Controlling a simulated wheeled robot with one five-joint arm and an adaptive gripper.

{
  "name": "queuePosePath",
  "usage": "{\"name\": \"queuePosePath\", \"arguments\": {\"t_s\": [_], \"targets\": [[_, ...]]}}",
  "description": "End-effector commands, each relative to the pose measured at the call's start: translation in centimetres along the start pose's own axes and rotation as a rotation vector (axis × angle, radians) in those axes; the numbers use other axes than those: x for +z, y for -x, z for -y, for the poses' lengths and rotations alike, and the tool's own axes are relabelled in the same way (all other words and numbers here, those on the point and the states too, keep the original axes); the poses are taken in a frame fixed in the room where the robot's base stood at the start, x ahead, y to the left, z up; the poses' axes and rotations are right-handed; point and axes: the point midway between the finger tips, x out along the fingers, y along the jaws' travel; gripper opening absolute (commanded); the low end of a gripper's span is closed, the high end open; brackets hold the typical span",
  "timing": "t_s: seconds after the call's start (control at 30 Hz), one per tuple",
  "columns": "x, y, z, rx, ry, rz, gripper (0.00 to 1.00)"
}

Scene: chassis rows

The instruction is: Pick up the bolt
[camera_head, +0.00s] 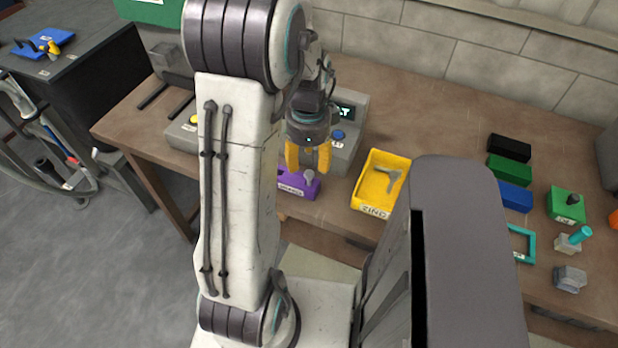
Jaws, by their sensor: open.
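A small grey bolt-like piece (309,177) stands upright on a purple block (292,187) with a white label, near the front edge of the wooden bench. My gripper (308,167) points down with its two yellow fingers apart. It is open, and the fingertips are just above the grey piece, close to its head. I cannot tell whether they touch it. My arm hides part of the purple block's left side.
A yellow bin (372,207) holding a grey part is right of the purple block. A grey device with a blue button (338,135) is behind my gripper. Coloured blocks (514,197) and a green block with a dark knob (566,206) are farther right.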

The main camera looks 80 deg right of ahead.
Motion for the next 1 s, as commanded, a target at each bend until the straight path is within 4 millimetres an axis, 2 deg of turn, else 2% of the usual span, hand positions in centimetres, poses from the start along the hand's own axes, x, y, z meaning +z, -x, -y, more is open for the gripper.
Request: {"name": "queuePosePath", "arguments": {"t_s": [0.27,0.6,0.77,1.0], "targets": [[0.0,-2.1,-0.1,0.004,-0.003,0.001,0.51],[-0.1,-6.0,-0.2,0.006,-0.001,0.001,0.51],[-0.1,-6.7,-0.1,0.003,-0.001,0.001,0.51],[-0.1,-6.8,-0.1,0.002,-0.001,0.0,0.51]]}}
